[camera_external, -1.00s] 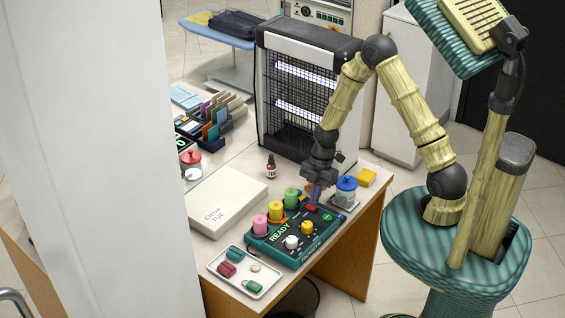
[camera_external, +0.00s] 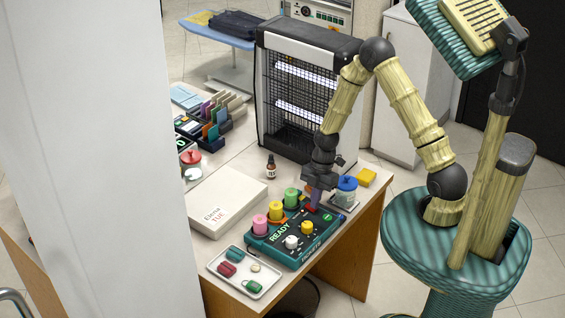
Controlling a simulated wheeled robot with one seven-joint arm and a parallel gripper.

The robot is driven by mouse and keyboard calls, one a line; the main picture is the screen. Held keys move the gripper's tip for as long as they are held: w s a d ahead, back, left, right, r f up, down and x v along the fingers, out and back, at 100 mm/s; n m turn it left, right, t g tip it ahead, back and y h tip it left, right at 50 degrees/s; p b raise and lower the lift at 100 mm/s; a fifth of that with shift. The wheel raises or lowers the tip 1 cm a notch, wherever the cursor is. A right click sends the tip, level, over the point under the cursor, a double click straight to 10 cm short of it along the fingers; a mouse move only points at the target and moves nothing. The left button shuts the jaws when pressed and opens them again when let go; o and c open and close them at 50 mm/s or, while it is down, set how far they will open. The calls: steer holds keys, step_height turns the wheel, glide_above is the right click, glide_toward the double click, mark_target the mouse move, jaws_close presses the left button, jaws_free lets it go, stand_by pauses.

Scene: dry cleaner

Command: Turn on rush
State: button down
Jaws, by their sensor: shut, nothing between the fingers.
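A dark green control box (camera_external: 272,246) marked READY lies on the table near its front right edge. It carries pink (camera_external: 260,224), yellow (camera_external: 276,210) and green (camera_external: 292,196) round pieces along its back, and white (camera_external: 291,242) and yellow (camera_external: 307,227) knobs in front. A small red part (camera_external: 311,209) shows at its far right end. My gripper (camera_external: 314,204) is shut and empty, pointing down at that end, close to the red part. Whether it touches is unclear. No legible rush label shows.
A white tray (camera_external: 226,272) with small coloured pieces lies in front of the box. A white box (camera_external: 243,188) marked Elena TUE lies to the left. A brown bottle (camera_external: 270,168) stands behind.

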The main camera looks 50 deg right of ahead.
steer(key=shift+w+r, duration=0.2)
steer(key=shift+w, duration=0.55)
steer(key=r+p, duration=0.4)
steer(key=shift+s+r, duration=0.2)
steer(key=shift+r, duration=0.05)
steer(key=shift+s+d+r+b, duration=0.1)
steer(key=shift+d+r+b, duration=0.2)
steer(key=shift+b, duration=0.1)
step_height(320, 180, up, 8)
steer(key=s+d, duration=0.1)
steer(key=d, duration=0.1)
steer(key=shift+s+d+b, duration=0.15)
steer(key=shift+s+b, duration=0.15)
steer(key=shift+s, duration=0.1)
steer(key=shift+r, duration=0.15)
